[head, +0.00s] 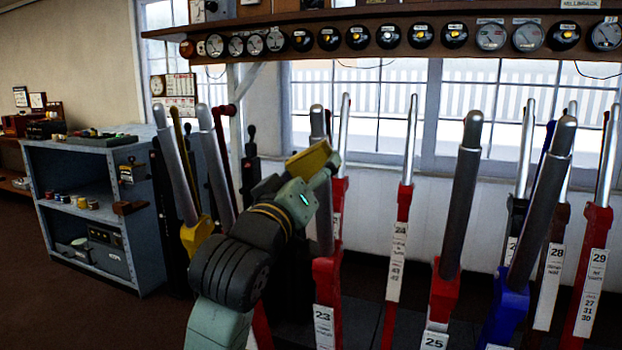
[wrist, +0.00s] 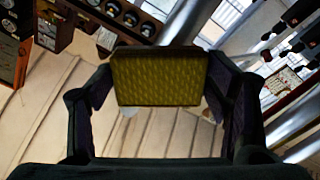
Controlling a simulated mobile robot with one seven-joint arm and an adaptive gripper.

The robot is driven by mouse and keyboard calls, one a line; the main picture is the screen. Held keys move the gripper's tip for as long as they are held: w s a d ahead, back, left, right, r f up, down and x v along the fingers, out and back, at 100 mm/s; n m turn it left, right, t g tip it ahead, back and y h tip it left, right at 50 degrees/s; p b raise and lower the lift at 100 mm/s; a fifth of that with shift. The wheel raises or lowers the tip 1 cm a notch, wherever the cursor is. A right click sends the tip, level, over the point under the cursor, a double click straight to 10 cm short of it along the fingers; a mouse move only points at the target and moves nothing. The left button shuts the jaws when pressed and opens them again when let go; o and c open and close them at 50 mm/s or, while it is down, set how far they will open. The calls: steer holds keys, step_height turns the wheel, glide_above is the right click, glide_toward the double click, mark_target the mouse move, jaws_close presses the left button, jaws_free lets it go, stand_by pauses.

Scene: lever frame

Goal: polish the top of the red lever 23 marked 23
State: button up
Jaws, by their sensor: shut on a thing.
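The red lever 23 (head: 326,285) stands upright in the middle of the head view, its white label reading 23 low on the red part. Its steel handle rises above, partly hidden by my arm and the yellow pad; its rounded tip (head: 317,112) shows above them. My gripper (wrist: 160,85) is shut on a yellow textured pad (wrist: 158,76), held by its two sides. The pad (head: 309,157) also shows in the head view, overlapping the handle below its tip. I cannot tell whether they touch. In the wrist view, steel handles show at right; I cannot tell which is lever 23.
Red lever 24 (head: 397,240) and red lever 25 (head: 441,300) stand to the right, with a blue lever (head: 505,310) beyond. More levers stand close on the left. A shelf of round gauges (head: 400,38) hangs above. A grey cabinet (head: 95,205) stands far left.

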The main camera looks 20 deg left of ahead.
mark_target(310, 155)
steer(key=shift+s+r+p, duration=0.15)
steer(key=shift+r+p, duration=0.25)
steer(key=shift+r, duration=0.5)
steer(key=shift+s+r+p, duration=0.15)
steer(key=shift+r+p, duration=0.2)
steer(key=shift+r, duration=0.55)
steer(key=shift+f, duration=0.1)
steer(key=shift+b, duration=0.45)
steer(key=shift+f, duration=0.15)
step_height(310, 155, down, 7)
steer(key=w+b, duration=0.1)
steer(key=b, duration=0.6)
steer(key=shift+w+b, duration=0.3)
steer(key=shift+b, duration=0.1)
steer(key=b+v, duration=0.3)
steer(key=v, duration=0.3)
steer(key=shift+s, duration=0.1)
